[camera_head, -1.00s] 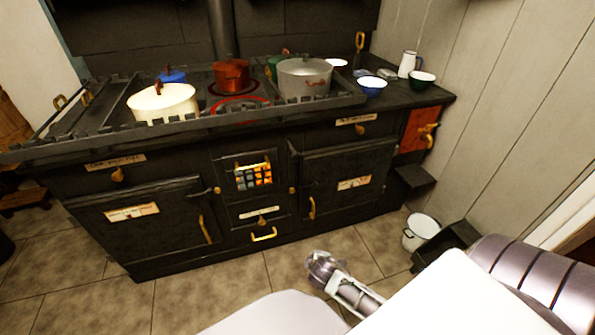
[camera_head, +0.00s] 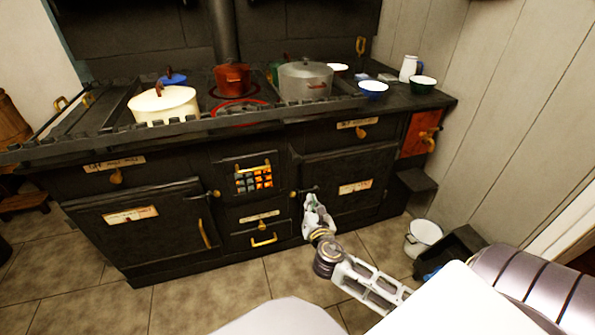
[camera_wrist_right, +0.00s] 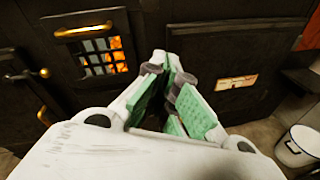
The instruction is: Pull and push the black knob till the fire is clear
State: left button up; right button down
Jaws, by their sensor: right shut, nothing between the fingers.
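The fire glows orange behind a small barred grate (camera_head: 254,179) in the middle of the black stove; it also shows in the wrist view (camera_wrist_right: 103,55). Brass knobs sit at the left (camera_head: 216,193) and right (camera_head: 293,193) of the grate. I cannot pick out a black knob with certainty against the dark stove. My right gripper (camera_head: 310,200) is shut and empty, in front of the right oven door, right of the grate, and it hides that door's brass handle. Its green-padded fingers (camera_wrist_right: 170,66) are together in the wrist view. My left gripper is not in view.
A cream pot (camera_head: 163,107), a red pot (camera_head: 232,80) and a grey pot (camera_head: 305,82) stand on the railed stove top. A white bucket (camera_head: 423,238) stands on the floor at the right, beside a dark box. The tiled floor in front is open.

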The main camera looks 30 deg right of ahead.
aim_at(295, 163)
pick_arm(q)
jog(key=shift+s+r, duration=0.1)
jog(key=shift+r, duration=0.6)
pick_arm(e)
jog(key=r+n, duration=0.1)
jog(key=r+n+t, duration=0.1)
jog(key=n, duration=0.1)
jog(key=a+r+n, duration=0.1)
jog(key=shift+w+a+r+n+t, duration=0.1)
jog(key=shift+w+r+n+t, duration=0.2)
jog(key=shift+r, duration=0.1)
jog(key=shift+w, duration=0.1)
